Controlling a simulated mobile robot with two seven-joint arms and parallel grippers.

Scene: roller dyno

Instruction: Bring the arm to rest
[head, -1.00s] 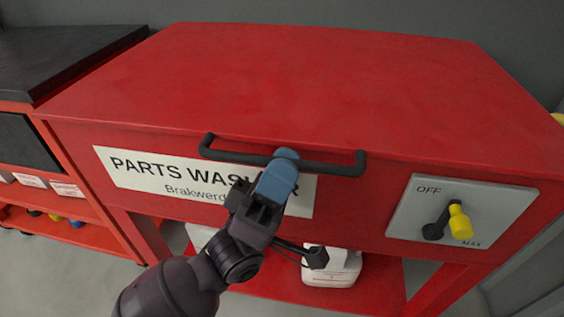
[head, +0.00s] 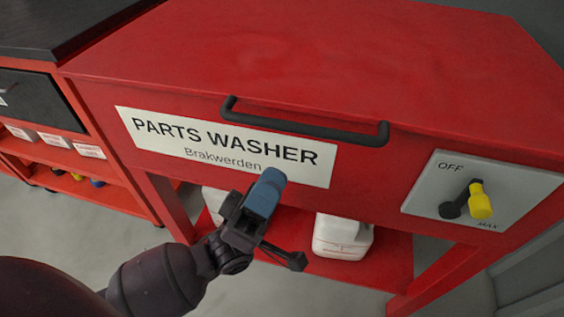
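My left gripper (head: 266,188) is in the head view, in front of the red parts washer (head: 390,170), with its blue fingertip pad just below the white label. It is apart from the black bar handle (head: 305,130) of the lid and holds nothing that I can see. My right gripper is not in view.
A grey panel with a yellow-tipped lever (head: 478,200) is on the washer's right front. A white jug (head: 342,236) stands on the lower shelf. A red shelf unit (head: 90,190) with a black top is at the left. Grey floor is clear at lower left.

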